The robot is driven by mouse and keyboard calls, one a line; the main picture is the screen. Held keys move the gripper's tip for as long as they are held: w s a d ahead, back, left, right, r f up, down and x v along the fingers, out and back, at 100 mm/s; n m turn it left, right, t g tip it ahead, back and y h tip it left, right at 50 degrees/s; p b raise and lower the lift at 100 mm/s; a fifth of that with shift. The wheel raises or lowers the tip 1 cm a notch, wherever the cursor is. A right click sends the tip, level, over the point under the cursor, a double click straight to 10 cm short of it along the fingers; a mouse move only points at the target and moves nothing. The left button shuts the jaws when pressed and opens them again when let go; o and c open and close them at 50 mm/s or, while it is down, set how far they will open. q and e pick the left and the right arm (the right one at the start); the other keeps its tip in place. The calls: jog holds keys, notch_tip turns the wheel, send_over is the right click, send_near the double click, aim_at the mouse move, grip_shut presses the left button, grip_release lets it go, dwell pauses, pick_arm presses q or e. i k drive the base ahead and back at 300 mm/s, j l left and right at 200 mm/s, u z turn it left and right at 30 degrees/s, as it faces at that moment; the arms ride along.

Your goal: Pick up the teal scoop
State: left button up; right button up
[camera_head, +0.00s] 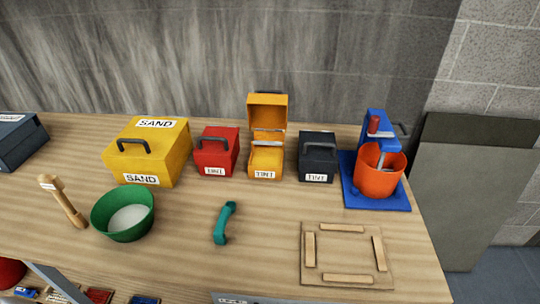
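The teal scoop (225,223) lies on the wooden table (180,240), a little left of the table's middle and near its front half. Its handle end points up and to the right, and its thicker end is nearer me. Nothing touches it. Neither of my grippers shows in the head view.
A green bowl (109,228) with pale contents and a wooden tool (66,206) are to the left. A wooden frame (310,270) is to the right. Behind stand a yellow sand box (175,150), red (214,158), open orange (267,108) and dark (317,150) tint boxes, and a blue mixer (375,199) with an orange bucket (379,182).

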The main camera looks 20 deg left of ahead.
aim_at(219, 237)
jog(key=k+l+u, duration=0.1)
jog(key=u, duration=0.95)
